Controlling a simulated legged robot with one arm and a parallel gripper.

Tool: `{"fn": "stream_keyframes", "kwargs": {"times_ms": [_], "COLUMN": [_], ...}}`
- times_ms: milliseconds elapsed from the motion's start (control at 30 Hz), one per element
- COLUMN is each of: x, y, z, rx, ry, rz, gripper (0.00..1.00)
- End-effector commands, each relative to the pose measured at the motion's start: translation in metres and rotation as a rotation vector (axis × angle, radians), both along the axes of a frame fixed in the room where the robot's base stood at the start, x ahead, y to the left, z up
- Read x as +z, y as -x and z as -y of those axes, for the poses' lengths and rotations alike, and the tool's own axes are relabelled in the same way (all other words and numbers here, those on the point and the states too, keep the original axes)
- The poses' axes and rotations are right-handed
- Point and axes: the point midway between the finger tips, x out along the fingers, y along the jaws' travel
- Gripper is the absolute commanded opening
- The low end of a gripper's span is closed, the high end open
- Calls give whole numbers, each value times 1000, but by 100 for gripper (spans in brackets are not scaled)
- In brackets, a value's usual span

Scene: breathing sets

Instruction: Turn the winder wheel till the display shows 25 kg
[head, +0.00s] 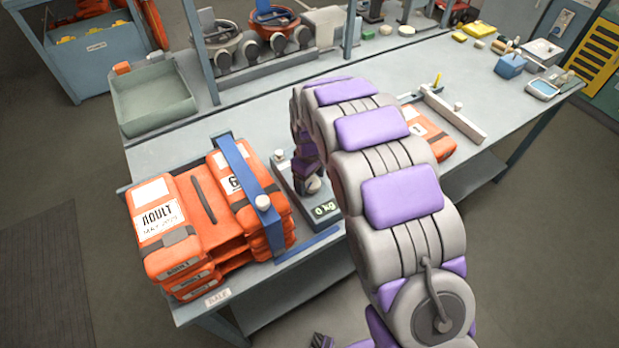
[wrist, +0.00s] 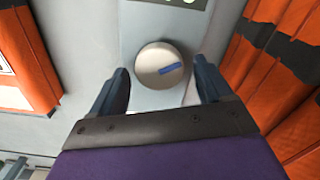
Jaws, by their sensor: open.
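The winder wheel (wrist: 160,66) is a round pale grey knob with a blue mark pointing right and slightly up in the wrist view. My gripper (wrist: 162,70) is open, with one dark finger on each side of the wheel and small gaps showing beside it. In the head view my gripper (head: 311,176) is low over the grey winder unit (head: 318,225) and hides much of it. The display (head: 325,209) on the unit's front reads 0 kg. In the wrist view only a sliver of the display (wrist: 182,2) shows at the top edge.
Orange vests (head: 200,215) are stacked left of the unit under a blue bar (head: 240,180) with a white knob (head: 263,203). More orange vests (head: 432,132) lie right, beside a white bar (head: 455,115). A green-grey tray (head: 155,103) stands at back left.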

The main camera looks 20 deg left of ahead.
Motion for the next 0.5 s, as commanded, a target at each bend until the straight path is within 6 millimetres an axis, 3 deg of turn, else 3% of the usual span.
{"fn": "stream_keyframes", "kwargs": {"times_ms": [133, 500], "x": [0, 0], "y": [0, 0], "z": [0, 0], "rx": [0, 0], "ry": [0, 0], "rz": [0, 0], "gripper": [77, 42]}}
